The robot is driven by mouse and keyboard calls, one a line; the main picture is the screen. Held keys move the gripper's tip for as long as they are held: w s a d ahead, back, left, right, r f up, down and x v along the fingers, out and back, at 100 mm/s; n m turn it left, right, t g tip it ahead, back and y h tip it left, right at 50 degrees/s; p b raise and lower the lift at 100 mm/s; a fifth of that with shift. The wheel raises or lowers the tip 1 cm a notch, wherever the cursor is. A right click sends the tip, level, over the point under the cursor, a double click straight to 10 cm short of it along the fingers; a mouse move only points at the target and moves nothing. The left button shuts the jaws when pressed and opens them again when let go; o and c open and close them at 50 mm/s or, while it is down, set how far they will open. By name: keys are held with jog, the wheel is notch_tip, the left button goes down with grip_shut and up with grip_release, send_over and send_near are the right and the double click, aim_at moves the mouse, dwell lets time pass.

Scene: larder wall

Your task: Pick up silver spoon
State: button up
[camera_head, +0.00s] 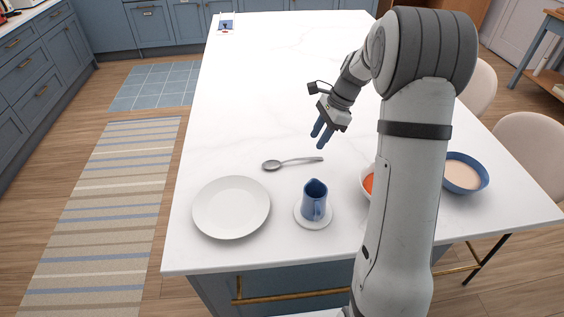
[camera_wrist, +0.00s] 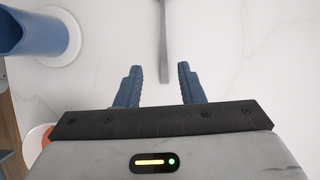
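The silver spoon (camera_head: 292,162) lies flat on the white countertop, its bowl to the left and its handle pointing right. In the wrist view its handle (camera_wrist: 164,45) runs down from the top edge and ends just beyond the fingertips, lined up between them; its bowl is out of that view. My gripper (camera_head: 321,136) is above the counter near the handle end, with blue fingers pointing down. In the wrist view the fingers (camera_wrist: 160,72) are apart with nothing between them.
A white plate (camera_head: 231,207) lies front left of the spoon. A blue jug (camera_head: 314,198) stands on a white saucer (camera_head: 300,220) in front of it. A bowl with orange contents (camera_head: 367,184) is partly behind my arm; a blue bowl (camera_head: 463,187) stands right.

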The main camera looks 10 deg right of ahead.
aim_at(304, 159)
jog(key=x, duration=0.2)
jog(key=p+x, duration=0.1)
jog(key=x, duration=0.5)
jog(key=shift+w+a+r, duration=0.1)
jog(key=shift+w+a, duration=0.15)
jog(key=shift+w, duration=0.05)
grip_shut()
